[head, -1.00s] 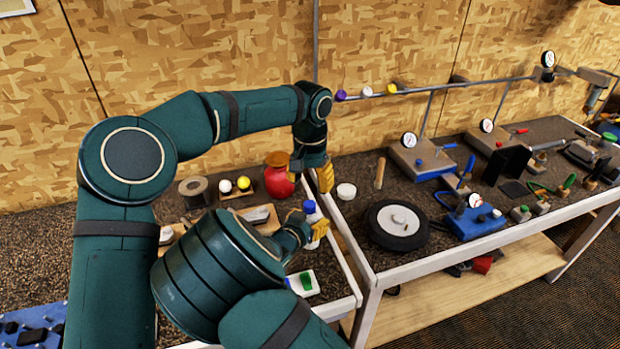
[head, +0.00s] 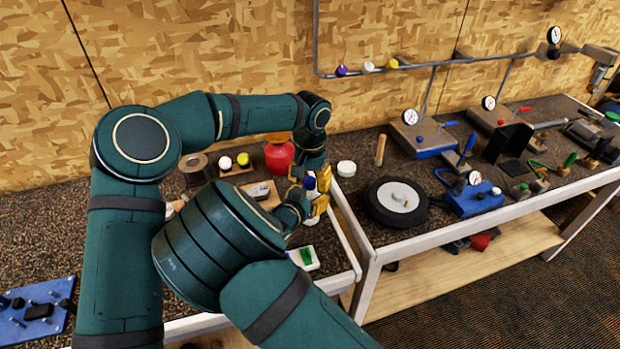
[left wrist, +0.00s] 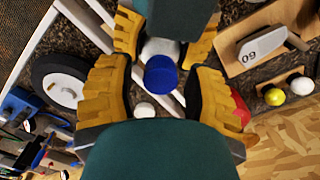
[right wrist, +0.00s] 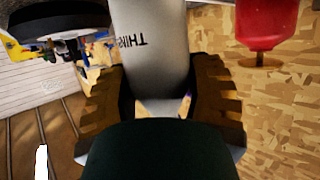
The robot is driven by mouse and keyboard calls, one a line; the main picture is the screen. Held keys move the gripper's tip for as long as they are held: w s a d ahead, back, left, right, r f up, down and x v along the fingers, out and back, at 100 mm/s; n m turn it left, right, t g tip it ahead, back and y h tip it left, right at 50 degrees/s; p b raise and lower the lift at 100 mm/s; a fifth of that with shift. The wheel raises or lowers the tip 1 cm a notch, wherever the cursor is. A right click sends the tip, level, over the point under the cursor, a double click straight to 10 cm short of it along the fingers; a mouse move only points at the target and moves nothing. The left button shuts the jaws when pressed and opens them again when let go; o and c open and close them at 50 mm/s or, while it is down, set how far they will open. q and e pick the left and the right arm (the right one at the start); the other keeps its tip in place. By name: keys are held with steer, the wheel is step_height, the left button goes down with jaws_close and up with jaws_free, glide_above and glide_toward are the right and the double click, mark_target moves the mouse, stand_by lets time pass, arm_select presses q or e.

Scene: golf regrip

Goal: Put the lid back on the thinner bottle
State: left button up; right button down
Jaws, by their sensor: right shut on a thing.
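The thinner bottle (right wrist: 160,60) is light grey with dark lettering, partly readable, in the right wrist view. My right gripper (right wrist: 160,75) is shut on its sides. The blue lid (left wrist: 162,77) is at the top of the bottle; I cannot tell how firmly it sits. My left gripper (left wrist: 158,85) is open, its yellow fingers on either side of the lid with gaps showing. In the head view the blue lid (head: 309,183) shows between the yellow fingers of both grippers, and most of the bottle is hidden.
A red vase (head: 279,156) stands close behind the grippers. A white round piece (head: 346,168) and a wheel (head: 396,202) are on the right bench. A green-and-white item (head: 304,257) lies near the left bench's front edge. Two balls (head: 234,161) rest on a wooden holder.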

arm_select(q)
jaws_close()
steer(key=shift+o, duration=1.3)
jaws_free()
steer(key=shift+r, duration=0.15)
step_height(320, 180, up, 12)
arm_select(e)
steer(key=shift+c, duration=1)
jaws_free()
